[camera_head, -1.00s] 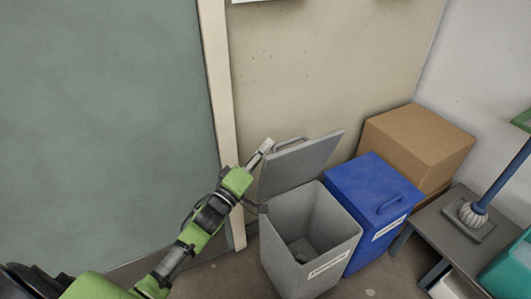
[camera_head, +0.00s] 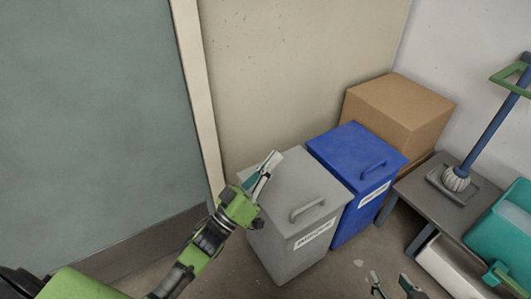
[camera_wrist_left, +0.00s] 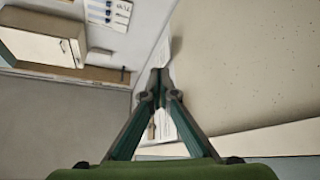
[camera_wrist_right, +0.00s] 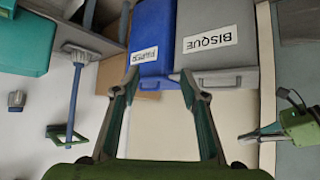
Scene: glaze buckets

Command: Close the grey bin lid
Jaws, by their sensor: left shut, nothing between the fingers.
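The grey bin (camera_head: 285,258) stands on the floor in the head view with its grey lid (camera_head: 298,178) lying flat over its top. The lid's handle (camera_head: 307,208) is at its front. My left gripper (camera_head: 272,160) is shut and empty, over the lid's left part; I cannot tell whether it touches. Its closed fingertips show in the left wrist view (camera_wrist_left: 160,75). My right gripper (camera_head: 392,280) is open and empty, low in front of the bins. The right wrist view shows the grey bin's BISQUE label (camera_wrist_right: 210,39) upside down beyond its spread fingers.
A blue bin (camera_head: 352,225) with a closed lid stands close on the right. A cardboard box (camera_head: 400,110) is behind it. Bare floor lies in front of the bins.

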